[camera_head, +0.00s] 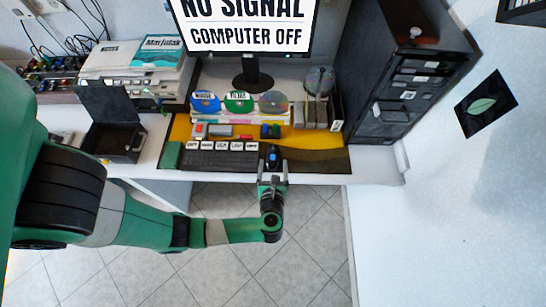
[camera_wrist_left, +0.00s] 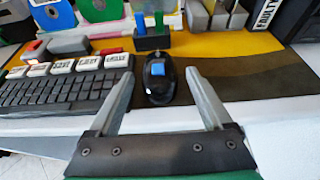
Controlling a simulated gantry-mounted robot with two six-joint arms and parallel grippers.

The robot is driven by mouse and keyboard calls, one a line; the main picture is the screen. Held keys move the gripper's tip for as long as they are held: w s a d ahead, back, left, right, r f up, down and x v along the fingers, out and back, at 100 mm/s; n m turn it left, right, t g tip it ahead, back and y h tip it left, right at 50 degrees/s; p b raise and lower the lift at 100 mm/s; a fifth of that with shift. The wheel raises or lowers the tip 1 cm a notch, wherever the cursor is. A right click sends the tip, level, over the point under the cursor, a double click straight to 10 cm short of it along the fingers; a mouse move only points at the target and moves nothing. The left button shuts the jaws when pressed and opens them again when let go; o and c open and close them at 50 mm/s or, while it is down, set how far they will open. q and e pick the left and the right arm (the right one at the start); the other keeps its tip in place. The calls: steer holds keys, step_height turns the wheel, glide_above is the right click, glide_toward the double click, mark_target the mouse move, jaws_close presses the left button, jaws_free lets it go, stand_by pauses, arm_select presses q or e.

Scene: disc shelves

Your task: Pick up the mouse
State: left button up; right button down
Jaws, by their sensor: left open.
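The mouse (camera_head: 273,158) is black with a blue patch on top. It lies on the desk mat at the right end of the keyboard. In the left wrist view the mouse (camera_wrist_left: 158,82) sits between the two fingers of my left gripper (camera_wrist_left: 162,85), one finger on each side, with gaps visible. My left gripper (camera_head: 272,170) is open and reaches in from the front edge of the desk. Whether the fingers are at the mouse's height is hard to tell. My right gripper is not in view.
The keyboard (camera_head: 215,160), with several white labelled blocks along it, is close to the left finger. Green and blue blocks (camera_wrist_left: 152,38) stand right behind the mouse. Discs (camera_head: 239,102) stand in a rack further back. The mat (camera_head: 325,160) right of the mouse is clear.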

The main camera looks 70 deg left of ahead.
mark_target(272, 158)
arm_select(q)
steer(key=x, duration=0.3)
steer(key=shift+s+a+f+b, duration=0.1)
steer(key=shift+a+b, duration=0.1)
steer(key=shift+b, duration=0.1)
steer(key=c, duration=1.2)
jaws_close()
steer(key=shift+s+f, duration=0.1)
